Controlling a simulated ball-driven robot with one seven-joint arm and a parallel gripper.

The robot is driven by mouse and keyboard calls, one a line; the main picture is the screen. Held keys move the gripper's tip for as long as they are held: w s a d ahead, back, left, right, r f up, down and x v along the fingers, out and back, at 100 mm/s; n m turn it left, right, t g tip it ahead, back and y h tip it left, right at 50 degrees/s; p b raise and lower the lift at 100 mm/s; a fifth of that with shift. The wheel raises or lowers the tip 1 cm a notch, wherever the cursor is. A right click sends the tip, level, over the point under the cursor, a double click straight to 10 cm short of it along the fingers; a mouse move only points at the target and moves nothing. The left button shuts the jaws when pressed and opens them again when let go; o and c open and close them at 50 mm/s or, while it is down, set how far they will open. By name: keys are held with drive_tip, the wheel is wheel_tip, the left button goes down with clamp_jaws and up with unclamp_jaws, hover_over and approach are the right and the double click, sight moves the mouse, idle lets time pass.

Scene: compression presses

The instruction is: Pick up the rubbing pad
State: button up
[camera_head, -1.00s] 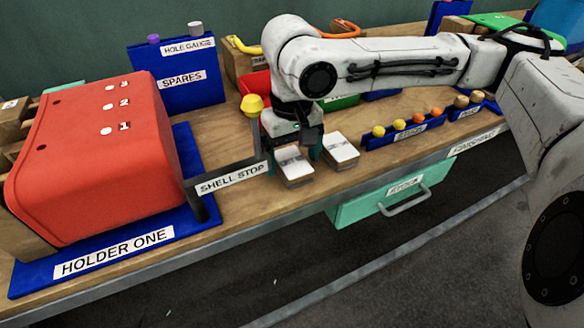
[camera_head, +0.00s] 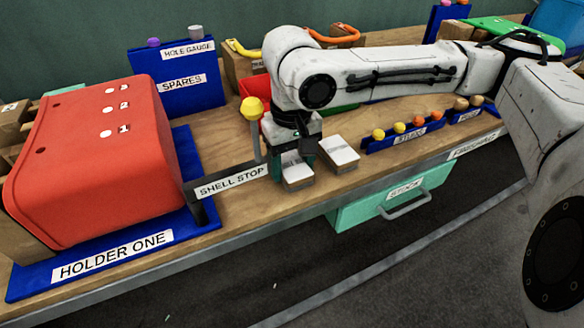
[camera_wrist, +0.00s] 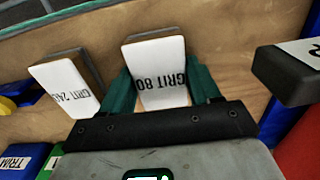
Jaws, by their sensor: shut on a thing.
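Two block-shaped pads with white labelled tops stand side by side at the bench's front edge. The left one in the head view (camera_head: 297,174) reads GRIT 80 in the wrist view (camera_wrist: 158,70). The other, to its right in the head view (camera_head: 338,151), reads GRIT 240 in the wrist view (camera_wrist: 64,88). My gripper (camera_head: 293,157) is over the GRIT 80 pad, its green fingers against the pad's two sides, shut on it. The pad appears level and at bench height; I cannot tell whether it touches the bench.
The SHELL STOP bar (camera_head: 232,181) and its yellow-knobbed post (camera_head: 253,108) stand close left of the gripper. A red shell (camera_head: 95,165) sits on the blue HOLDER ONE base (camera_head: 180,232). A blue rack of coloured knobs (camera_head: 405,135) is to the right. A green STOCK drawer (camera_head: 390,205) hangs below.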

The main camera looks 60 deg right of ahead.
drive_tip(key=shift+r, duration=0.15)
drive_tip(key=shift+r, duration=0.6)
drive_tip(key=s+d+r+b, duration=0.2)
drive_tip(key=s+r+b, duration=0.3)
drive_tip(key=s+r, duration=0.6)
drive_tip(key=shift+s+d+r, duration=0.25)
drive_tip(key=shift+s+d, duration=0.1)
drive_tip(key=shift+s, duration=1.05)
